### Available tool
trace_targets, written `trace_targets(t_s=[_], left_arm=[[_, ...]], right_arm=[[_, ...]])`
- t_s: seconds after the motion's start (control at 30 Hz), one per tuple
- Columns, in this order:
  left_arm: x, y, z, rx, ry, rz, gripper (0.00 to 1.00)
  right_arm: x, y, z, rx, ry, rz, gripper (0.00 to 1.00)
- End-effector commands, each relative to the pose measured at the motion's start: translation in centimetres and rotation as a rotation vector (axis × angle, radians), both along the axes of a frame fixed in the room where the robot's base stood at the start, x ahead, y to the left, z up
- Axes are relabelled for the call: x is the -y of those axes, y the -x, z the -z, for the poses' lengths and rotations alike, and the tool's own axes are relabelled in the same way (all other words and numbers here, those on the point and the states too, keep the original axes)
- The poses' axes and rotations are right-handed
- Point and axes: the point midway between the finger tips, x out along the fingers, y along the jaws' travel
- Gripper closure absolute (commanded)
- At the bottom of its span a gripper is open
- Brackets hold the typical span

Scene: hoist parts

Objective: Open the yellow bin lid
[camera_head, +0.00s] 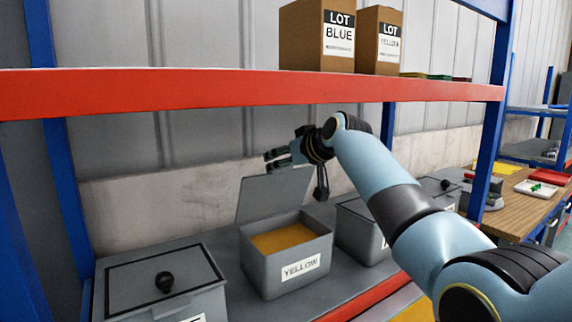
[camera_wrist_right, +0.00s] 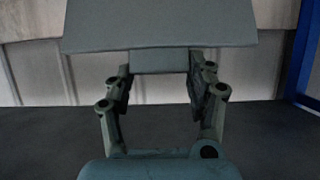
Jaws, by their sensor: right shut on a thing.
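The yellow bin (camera_head: 286,270) is a grey box with a "YELLOW" label on the lower shelf, and yellow-orange contents show inside. Its grey lid (camera_head: 270,198) stands raised, tilted up from the bin's rear left side. My right gripper (camera_head: 275,160) is at the lid's upper edge. In the right wrist view, the lid (camera_wrist_right: 160,25) spans the top of the picture, and a grey block below it sits between the fingers of my right gripper (camera_wrist_right: 160,85), which is shut on it. The exact contact is hard to see. My left gripper is not in view.
A closed grey bin (camera_head: 160,280) with a black knob stands at the left. Another bin (camera_head: 360,230) on the right is partly behind my right arm. The red shelf beam (camera_head: 240,90) crosses above, with the "LOT BLUE" box (camera_head: 305,38) and the "LOT YELLOW" box (camera_head: 368,40) over it.

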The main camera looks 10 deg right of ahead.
Motion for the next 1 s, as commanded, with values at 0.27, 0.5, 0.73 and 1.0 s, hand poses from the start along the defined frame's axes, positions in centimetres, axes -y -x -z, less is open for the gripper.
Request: trace_targets(t_s=[0.27,0.5,0.73,1.0], left_arm=[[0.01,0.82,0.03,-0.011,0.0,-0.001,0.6],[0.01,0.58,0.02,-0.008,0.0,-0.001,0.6],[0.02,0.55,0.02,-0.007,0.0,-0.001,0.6],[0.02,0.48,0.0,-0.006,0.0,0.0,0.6]], right_arm=[[0.03,-0.02,-0.2,0.004,0.001,0.0,1.0],[0.05,0.01,-0.07,0.001,0.002,0.0,1.0],[0.06,0.01,-0.06,0.001,0.002,0.0,1.0],[0.07,0.02,-0.06,0.001,0.002,0.0,1.0]])
